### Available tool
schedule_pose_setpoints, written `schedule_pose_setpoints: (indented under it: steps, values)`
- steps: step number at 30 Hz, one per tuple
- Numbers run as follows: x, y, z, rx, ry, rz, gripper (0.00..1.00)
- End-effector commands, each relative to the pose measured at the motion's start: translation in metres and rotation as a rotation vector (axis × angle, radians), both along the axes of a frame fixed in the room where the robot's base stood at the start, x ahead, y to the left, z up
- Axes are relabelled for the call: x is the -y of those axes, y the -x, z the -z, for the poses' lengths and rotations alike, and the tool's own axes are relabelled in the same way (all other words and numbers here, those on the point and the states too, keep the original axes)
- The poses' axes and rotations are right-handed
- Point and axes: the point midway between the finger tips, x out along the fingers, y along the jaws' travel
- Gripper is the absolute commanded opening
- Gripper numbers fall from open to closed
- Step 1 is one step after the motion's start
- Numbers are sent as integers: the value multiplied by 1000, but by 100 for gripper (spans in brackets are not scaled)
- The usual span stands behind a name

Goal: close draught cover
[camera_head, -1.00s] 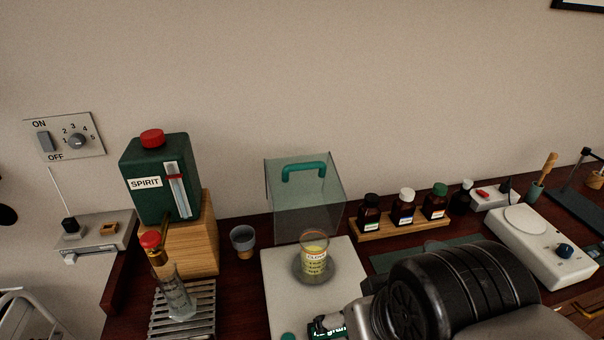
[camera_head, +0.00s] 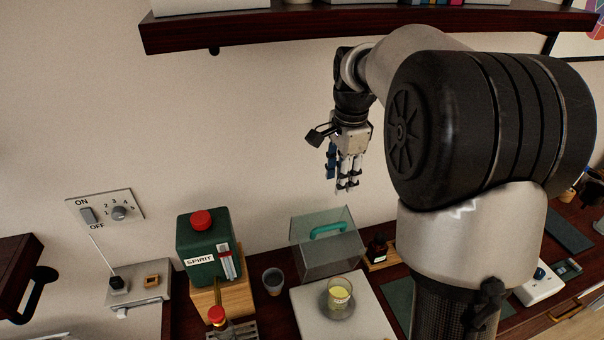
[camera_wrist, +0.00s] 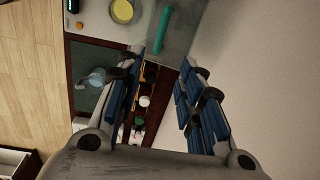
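The draught cover (camera_head: 312,257) is a clear box with a teal handle (camera_head: 329,231). It stands at the back of the white balance (camera_head: 357,312), behind the round pan. A glass beaker with yellow contents (camera_head: 340,292) sits on the pan in front of it, uncovered. My gripper (camera_head: 347,187) hangs above the cover, fingers down, apart from the handle. In the wrist view the fingers are spread with nothing between them, and the teal handle (camera_wrist: 165,30) shows beyond the fingertips. The beaker (camera_wrist: 122,11) shows at the top.
A green spirit can (camera_head: 204,242) on a wooden block and a small grey cup (camera_head: 273,279) stand left of the balance. A dark bottle (camera_head: 378,247) stands close right of the cover. A dark shelf (camera_head: 270,30) runs above my gripper. My arm hides much of the bench's right.

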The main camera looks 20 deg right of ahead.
Motion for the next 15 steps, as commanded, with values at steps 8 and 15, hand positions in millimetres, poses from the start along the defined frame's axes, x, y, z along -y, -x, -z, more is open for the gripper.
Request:
schedule_pose_setpoints:
  steps: [8,15]
  values:
    - [4,-5,22,-12,-5,36,35]
    - [3,-8,72,-13,-5,34,35]
